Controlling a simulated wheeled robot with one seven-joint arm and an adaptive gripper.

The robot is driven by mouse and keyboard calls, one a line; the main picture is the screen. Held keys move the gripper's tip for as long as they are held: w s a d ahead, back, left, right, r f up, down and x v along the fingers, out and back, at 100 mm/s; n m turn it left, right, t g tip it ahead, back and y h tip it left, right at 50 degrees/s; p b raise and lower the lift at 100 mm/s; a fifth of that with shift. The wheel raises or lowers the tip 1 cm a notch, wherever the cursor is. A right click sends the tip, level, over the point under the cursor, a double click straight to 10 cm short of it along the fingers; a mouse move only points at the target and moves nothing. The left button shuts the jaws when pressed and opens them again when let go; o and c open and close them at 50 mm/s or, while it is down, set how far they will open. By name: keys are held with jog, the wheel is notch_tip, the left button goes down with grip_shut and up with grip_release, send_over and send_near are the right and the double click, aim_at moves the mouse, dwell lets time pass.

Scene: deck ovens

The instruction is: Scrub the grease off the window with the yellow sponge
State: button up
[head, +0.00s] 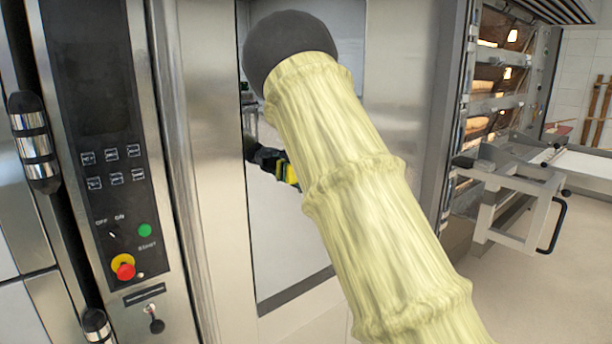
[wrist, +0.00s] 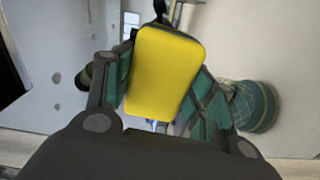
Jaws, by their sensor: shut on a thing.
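My gripper (head: 272,160) is mostly hidden behind my pale-sleeved arm in the head view. It is shut on the yellow sponge (head: 290,173), and only a small part of the sponge shows there. In the wrist view the sponge (wrist: 163,70) sits between the two green-padded fingers, its broad yellow face toward the camera. The window (head: 290,245) is the tall pale pane in the steel front, behind my gripper in the head view. I cannot make out grease on it. I cannot tell whether the sponge touches the pane.
A control panel (head: 105,130) with buttons and a red knob (head: 123,268) stands left of the window. At right, an oven with lit decks (head: 490,85) has a loader frame with a black handle (head: 553,225) in front. Floor at lower right is clear.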

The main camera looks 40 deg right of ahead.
jog(key=shift+a+b, duration=0.45)
jog(key=shift+a, duration=1.25)
jog(key=shift+s, duration=0.1)
jog(key=shift+s+d+b, duration=0.2)
jog(key=shift+s+b, duration=0.25)
jog(key=shift+s, duration=2.45)
jog(key=shift+s, duration=0.1)
jog(key=shift+s+d+b, duration=0.15)
jog(key=shift+s+b, duration=0.2)
jog(key=shift+s, duration=1.05)
